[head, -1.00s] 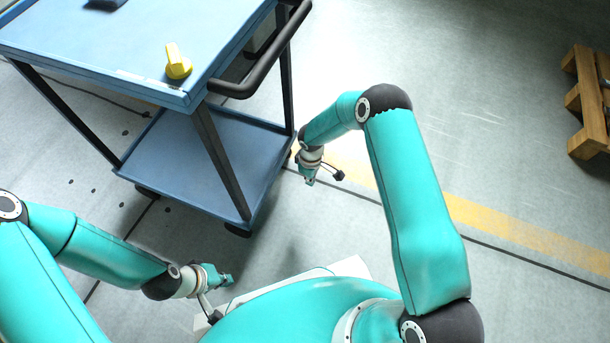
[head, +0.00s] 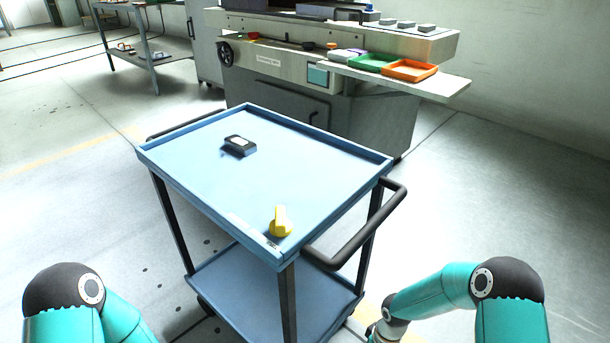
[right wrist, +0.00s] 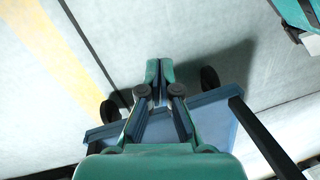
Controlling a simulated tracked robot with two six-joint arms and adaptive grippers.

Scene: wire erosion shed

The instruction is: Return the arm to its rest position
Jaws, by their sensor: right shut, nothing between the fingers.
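My right arm (head: 450,290) comes in at the lower right of the head view, bent at the elbow, with its forearm running down to the left. Its hand is cut off by the bottom edge there. In the right wrist view my right gripper (right wrist: 159,72) is shut and empty, its fingertips together, with floor and the trolley's lower shelf (right wrist: 213,122) behind it. My left arm (head: 75,305) shows only as an elbow at the lower left of the head view. My left gripper is out of view.
A blue trolley (head: 190,160) stands ahead between my arms, its black handle (head: 365,235) towards my right arm. A yellow knob-like piece (head: 280,222) and a black device (head: 239,146) lie on top. Behind stands a machine (head: 340,110) with green (head: 371,62) and orange (head: 409,70) trays. Floor right is clear.

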